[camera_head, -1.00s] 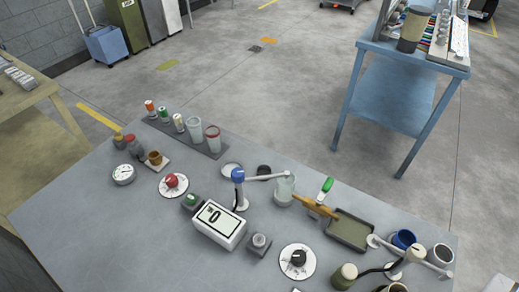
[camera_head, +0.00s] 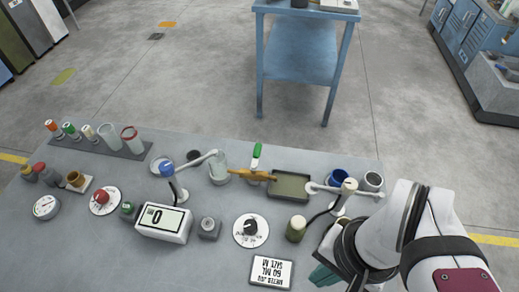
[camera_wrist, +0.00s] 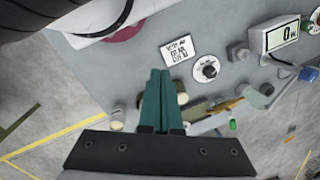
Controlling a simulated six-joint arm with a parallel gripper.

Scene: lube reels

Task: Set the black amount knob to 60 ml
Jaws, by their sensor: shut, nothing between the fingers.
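The black amount knob (camera_head: 250,228) sits at the centre of a round white dial plate (camera_head: 239,238) on the grey bench; its exact setting is too small to read. It also shows in the wrist view (camera_wrist: 209,70), up and to the right of my fingertips. My gripper (camera_head: 324,276) has teal fingers and is at the lower right, apart from the knob. In the wrist view my gripper (camera_wrist: 160,74) has its fingers together and empty. A white card (camera_head: 271,270) with upside-down text including 60 ML lies in front of the dial. A display box (camera_head: 163,222) reads 0.
An olive-capped jar (camera_head: 296,229) stands between the dial and my arm. A grey button block (camera_head: 209,228) is left of the dial. A red knob (camera_head: 102,197) on another dial is farther left. A shallow tray (camera_head: 290,186) and swing-arm spouts stand behind.

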